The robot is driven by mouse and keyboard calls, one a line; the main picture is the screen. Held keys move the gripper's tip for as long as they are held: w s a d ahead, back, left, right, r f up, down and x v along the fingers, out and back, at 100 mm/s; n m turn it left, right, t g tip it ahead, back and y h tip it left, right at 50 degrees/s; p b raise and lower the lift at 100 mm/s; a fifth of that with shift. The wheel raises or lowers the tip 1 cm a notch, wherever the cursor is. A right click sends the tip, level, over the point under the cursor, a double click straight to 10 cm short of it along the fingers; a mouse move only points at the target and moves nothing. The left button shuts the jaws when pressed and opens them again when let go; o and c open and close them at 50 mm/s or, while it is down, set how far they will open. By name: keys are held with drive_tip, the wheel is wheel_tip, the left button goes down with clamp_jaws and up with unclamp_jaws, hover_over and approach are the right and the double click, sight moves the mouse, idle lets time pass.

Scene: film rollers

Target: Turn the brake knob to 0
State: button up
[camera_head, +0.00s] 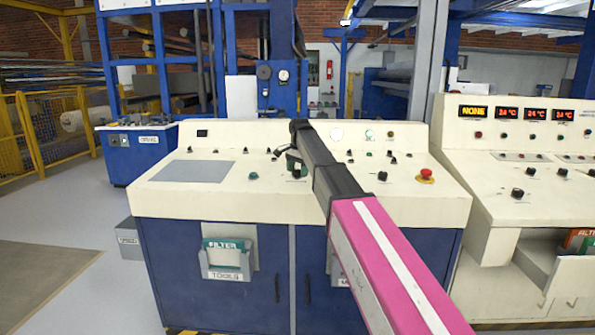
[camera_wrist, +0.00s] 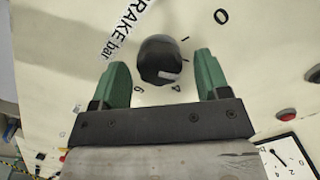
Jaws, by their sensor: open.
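The brake knob (camera_wrist: 158,52) is black and round, on the cream panel beside the printed "BRAKE bar" label (camera_wrist: 126,30). Its white mark (camera_wrist: 169,75) is at the lower right of the knob, toward a digit that looks like 4. My gripper (camera_wrist: 160,62) is open, with one green finger on each side of the knob and a visible gap on both sides. In the head view, my gripper (camera_head: 296,163) is over the middle of the console, and I cannot make out the knob there.
The cream and blue console (camera_head: 160,207) carries several other small knobs. A red emergency button (camera_head: 426,174) is at its right. In the wrist view, a red button (camera_wrist: 287,88) and a gauge (camera_wrist: 291,160) are to the right. A second console (camera_head: 490,205) stands at right.

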drive_tip(key=shift+f, duration=0.1)
drive_tip(key=c, duration=0.9)
drive_tip(key=shift+n, duration=0.3)
drive_tip(key=n, duration=0.4)
drive_tip(key=shift+a, duration=0.1)
drive_tip(key=n, duration=0.5)
drive_tip(key=shift+h, duration=0.3)
drive_tip(key=shift+a+n, duration=0.1)
drive_tip(key=shift+n, duration=0.2)
drive_tip(key=o, duration=0.9)
